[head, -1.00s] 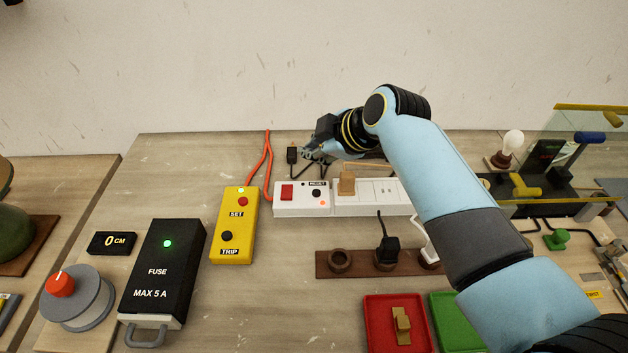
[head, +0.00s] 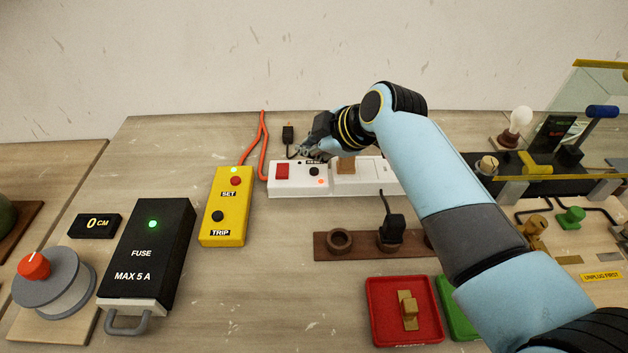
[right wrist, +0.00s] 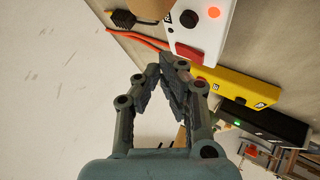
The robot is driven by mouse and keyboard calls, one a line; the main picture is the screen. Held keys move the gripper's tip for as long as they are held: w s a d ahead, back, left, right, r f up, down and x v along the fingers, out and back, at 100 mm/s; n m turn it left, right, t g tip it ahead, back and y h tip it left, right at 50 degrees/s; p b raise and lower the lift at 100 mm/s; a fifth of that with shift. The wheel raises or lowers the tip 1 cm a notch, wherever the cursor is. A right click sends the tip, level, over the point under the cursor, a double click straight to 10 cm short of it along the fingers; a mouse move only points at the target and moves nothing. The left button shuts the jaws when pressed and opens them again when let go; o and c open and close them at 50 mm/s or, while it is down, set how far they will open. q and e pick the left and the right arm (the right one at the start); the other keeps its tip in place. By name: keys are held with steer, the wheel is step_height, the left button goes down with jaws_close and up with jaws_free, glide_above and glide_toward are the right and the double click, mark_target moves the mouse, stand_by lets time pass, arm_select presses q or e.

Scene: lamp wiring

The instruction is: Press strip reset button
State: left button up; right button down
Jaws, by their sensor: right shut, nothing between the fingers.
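The white power strip (head: 342,186) lies at the back of the bench. It has a red rocker switch (head: 282,171), a small black round reset button (head: 314,171) and a lit red light (head: 321,181). The button also shows at the top of the right wrist view (right wrist: 189,18). My right gripper (head: 303,151) is shut and empty, just behind and above the strip's left part and apart from the button. It partly hides the RESET label. In the right wrist view its fingertips (right wrist: 170,62) are close together beside the red switch. My left gripper is out of view.
A yellow SET/TRIP box (head: 226,205) stands left of the strip, with an orange cable (head: 264,145) behind. A black plug (head: 288,134) stands close to my gripper. A tan block (head: 346,165) sits on the strip. A wooden holder (head: 355,246) lies in front.

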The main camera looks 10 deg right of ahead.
mark_target(312, 172)
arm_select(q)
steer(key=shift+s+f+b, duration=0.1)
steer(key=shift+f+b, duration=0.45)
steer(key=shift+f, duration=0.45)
arm_select(e)
steer(key=shift+f, duration=1.35)
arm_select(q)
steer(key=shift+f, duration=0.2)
arm_select(e)
steer(key=shift+f, duration=0.45)
arm_select(q)
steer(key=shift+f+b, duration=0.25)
steer(key=shift+b, duration=0.2)
arm_select(e)
steer(key=shift+f, duration=0.35)
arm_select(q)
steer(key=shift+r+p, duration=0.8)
arm_select(e)
steer(key=shift+r, duration=0.8)
step_height(312, 172, up, 5)
steer(key=p, duration=0.5)
steer(key=shift+r, duration=0.1)
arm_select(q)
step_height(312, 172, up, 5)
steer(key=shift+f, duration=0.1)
